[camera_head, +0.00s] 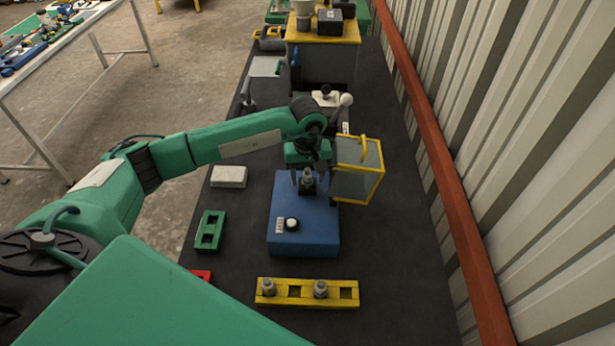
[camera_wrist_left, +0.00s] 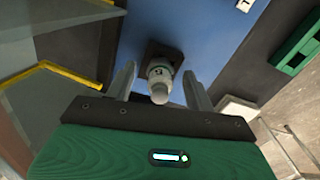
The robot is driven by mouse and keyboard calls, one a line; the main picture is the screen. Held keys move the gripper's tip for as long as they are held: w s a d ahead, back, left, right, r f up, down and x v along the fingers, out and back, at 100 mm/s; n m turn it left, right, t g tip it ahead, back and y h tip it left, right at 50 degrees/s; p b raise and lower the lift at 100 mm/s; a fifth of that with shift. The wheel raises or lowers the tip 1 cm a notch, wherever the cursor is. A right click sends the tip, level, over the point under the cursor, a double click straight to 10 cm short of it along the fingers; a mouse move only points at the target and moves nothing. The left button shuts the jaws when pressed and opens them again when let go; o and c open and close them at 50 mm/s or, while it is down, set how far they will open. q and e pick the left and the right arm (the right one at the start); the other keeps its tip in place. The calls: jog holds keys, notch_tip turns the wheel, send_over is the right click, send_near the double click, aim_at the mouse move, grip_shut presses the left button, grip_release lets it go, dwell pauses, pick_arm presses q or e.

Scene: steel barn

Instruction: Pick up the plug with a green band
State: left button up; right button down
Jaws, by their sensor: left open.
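A grey plug (camera_head: 307,175) stands upright in a dark square socket on a blue box (camera_head: 318,245).
A yellow-framed clear box (camera_head: 357,180) stands close to the right of my gripper. A green rack (camera_head: 209,231) and a white block (camera_head: 229,176) lie to the left. A corrugated wall with a red rail (camera_head: 455,200) bounds the right side.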

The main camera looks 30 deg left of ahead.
pick_arm(q)
jog(key=shift+f, duration=0.1)
jog(key=shift+c, duration=0.2)
jog(key=c, duration=1)
pick_arm(e)
jog(key=shift+w+a, duration=0.1)
jog(key=shift+a, duration=0.4)
jog(key=shift+d, duration=0.2)
